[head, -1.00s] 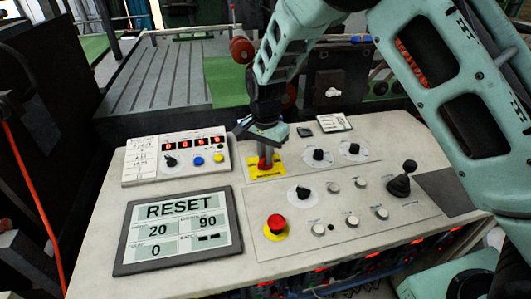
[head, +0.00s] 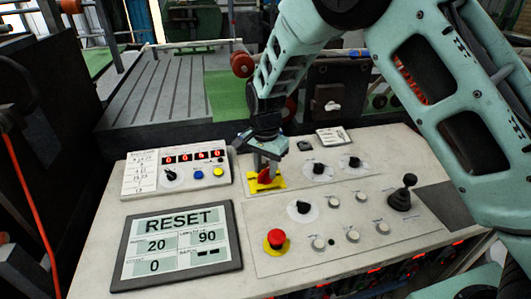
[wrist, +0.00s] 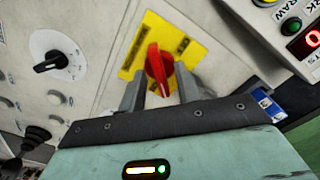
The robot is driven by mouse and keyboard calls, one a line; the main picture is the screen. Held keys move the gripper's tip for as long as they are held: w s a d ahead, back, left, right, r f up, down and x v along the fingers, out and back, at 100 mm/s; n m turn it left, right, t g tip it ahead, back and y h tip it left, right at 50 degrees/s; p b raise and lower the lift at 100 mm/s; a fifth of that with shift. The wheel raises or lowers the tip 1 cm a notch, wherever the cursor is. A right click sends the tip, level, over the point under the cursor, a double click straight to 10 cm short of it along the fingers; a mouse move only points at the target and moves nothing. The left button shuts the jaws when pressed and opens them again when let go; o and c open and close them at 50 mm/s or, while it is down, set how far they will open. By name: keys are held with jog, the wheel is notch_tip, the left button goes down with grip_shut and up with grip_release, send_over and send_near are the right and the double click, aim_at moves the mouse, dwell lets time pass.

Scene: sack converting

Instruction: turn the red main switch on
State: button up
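The red main switch (head: 265,177) is a red rotary handle on a yellow plate (head: 279,183), at the upper middle of the sloping control panel. In the wrist view the red handle (wrist: 158,68) stands at a slant to the edges of its yellow plate (wrist: 190,52). My gripper (head: 265,168) reaches down over the switch from above. In the wrist view its two grey fingers (wrist: 159,88) are apart, one on each side of the handle, with visible gaps. The handle's lower end is close to the gripper body; contact cannot be told.
Left of the switch is a counter box (head: 176,168) with red digits and knobs. A RESET display (head: 178,245), a red mushroom button (head: 277,237), black dials (head: 303,207) and a joystick (head: 403,192) share the panel. A grey slatted platform (head: 165,90) lies behind.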

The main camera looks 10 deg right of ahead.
aim_at(266, 170)
notch_tip(266, 170, up, 17)
jog(key=b, duration=0.2)
jog(key=shift+b, duration=0.3)
jog(key=shift+r, duration=0.1)
jog(key=s+f+n, duration=0.3)
jog(key=s+n, duration=0.5)
jog(key=s, duration=0.8)
jog(key=s+f+n, duration=0.3)
jog(key=s+n, duration=0.5)
jog(key=s, duration=0.8)
jog(key=shift+s+d+f+n+y, duration=0.15)
jog(key=shift+s+f+n+y, duration=0.15)
jog(key=shift+s+n, duration=0.1)
